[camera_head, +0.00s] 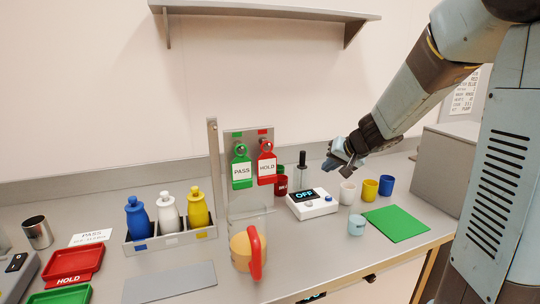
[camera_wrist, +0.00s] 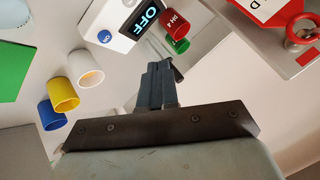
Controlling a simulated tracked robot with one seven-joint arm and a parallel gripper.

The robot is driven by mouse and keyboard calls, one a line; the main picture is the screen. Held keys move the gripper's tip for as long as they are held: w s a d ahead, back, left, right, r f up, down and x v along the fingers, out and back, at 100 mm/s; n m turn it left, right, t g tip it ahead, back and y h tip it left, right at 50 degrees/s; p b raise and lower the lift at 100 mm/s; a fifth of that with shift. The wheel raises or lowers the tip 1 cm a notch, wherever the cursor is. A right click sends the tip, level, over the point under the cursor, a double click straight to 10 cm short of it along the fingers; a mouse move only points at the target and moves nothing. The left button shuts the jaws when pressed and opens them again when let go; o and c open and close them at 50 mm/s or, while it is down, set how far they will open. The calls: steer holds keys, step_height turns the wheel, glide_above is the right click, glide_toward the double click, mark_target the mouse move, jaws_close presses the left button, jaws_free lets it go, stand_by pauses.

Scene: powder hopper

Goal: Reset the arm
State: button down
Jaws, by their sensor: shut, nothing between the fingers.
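My arm reaches in from the right in the head view. My gripper (camera_head: 340,166) hangs in the air above the back of the bench, behind the white device and the small cups. In the wrist view my gripper (camera_wrist: 158,68) shows with its dark fingers together and nothing between them. It touches nothing that I can see.
The white device (camera_head: 313,204) reads OFF. White (camera_head: 347,193), yellow (camera_head: 370,190) and blue (camera_head: 387,185) cups stand right of it, near a green mat (camera_head: 397,223). PASS (camera_head: 241,169) and HOLD (camera_head: 266,166) tags hang left. A shelf (camera_head: 265,10) is above.

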steer(key=s+d+r+n+g+h, duration=0.1)
steer(key=s+r+h, duration=0.1)
steer(key=s, duration=1.3)
steer(key=s+d+r+n+g+h, duration=0.1)
steer(key=s+r, duration=0.4)
steer(key=s, duration=0.9)
steer(key=shift+s+d+n+h, duration=0.15)
steer(key=shift+s+n+h, duration=0.2)
steer(key=shift+h, duration=0.45)
